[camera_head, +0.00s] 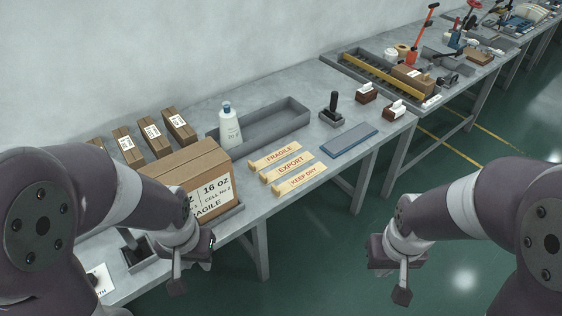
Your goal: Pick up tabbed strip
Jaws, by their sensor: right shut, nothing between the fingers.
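Three cream strips lie flat side by side on the grey table. They read FRAGILE (280,155), EXPORT (290,160) and KEEP DRY (301,178); each has a small raised tab at its left end. My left gripper (177,287) hangs in front of the table's near edge, left of and nearer than the strips, apart from them. Its fingers look like one dark block, so its opening is unclear. My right gripper (402,294) is shut and empty, over the floor to the right of the strips.
A large carton (190,163) marked 16 OZ stands left of the strips. Behind them are a white bottle (229,128) and a grey tray (270,128). A blue-grey pad (349,140), a black-handled stamp (332,108) and small brown blocks (366,94) sit to the right.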

